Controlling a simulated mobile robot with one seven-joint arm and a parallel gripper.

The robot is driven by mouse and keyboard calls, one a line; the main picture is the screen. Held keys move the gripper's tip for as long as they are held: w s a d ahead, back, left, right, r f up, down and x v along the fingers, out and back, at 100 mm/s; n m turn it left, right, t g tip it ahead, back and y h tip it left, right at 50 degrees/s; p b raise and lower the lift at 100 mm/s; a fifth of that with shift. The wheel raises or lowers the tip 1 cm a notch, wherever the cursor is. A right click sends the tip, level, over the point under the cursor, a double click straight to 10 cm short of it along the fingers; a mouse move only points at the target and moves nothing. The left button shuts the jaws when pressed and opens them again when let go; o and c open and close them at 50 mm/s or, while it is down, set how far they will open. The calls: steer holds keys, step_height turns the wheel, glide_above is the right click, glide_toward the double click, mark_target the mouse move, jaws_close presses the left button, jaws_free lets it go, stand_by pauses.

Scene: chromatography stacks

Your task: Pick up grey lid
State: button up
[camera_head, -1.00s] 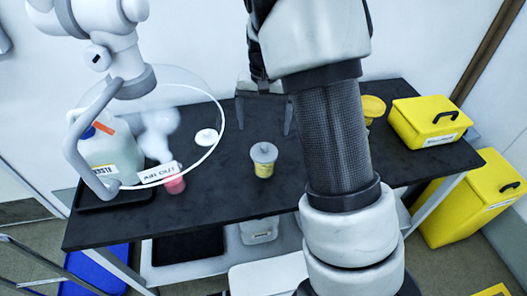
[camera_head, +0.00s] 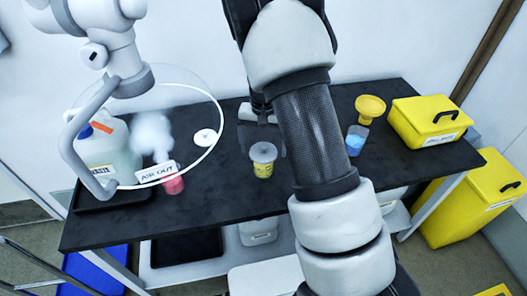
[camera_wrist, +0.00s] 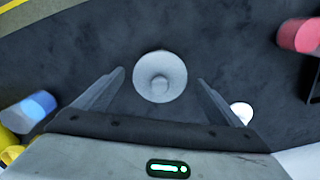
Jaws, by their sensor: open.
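In the wrist view the grey lid (camera_wrist: 160,77) lies between and a little beyond my gripper's two fingertips. My gripper (camera_head: 261,146) is open and empty, above and just behind the jar in the head view. It also shows at the bottom of the wrist view, with its fingers on either side (camera_wrist: 160,77). The arm hides part of the table to the right.
A beaker with blue liquid (camera_head: 356,139) and a yellow funnel (camera_head: 370,106) stand to the right, near a yellow box (camera_head: 430,120). A pink-filled beaker (camera_head: 173,185), a white disc (camera_head: 205,137) and a waste jug (camera_head: 108,150) stand to the left, by a clear ring-shaped hood.

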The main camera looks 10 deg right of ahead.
steer(key=c, duration=1.1)
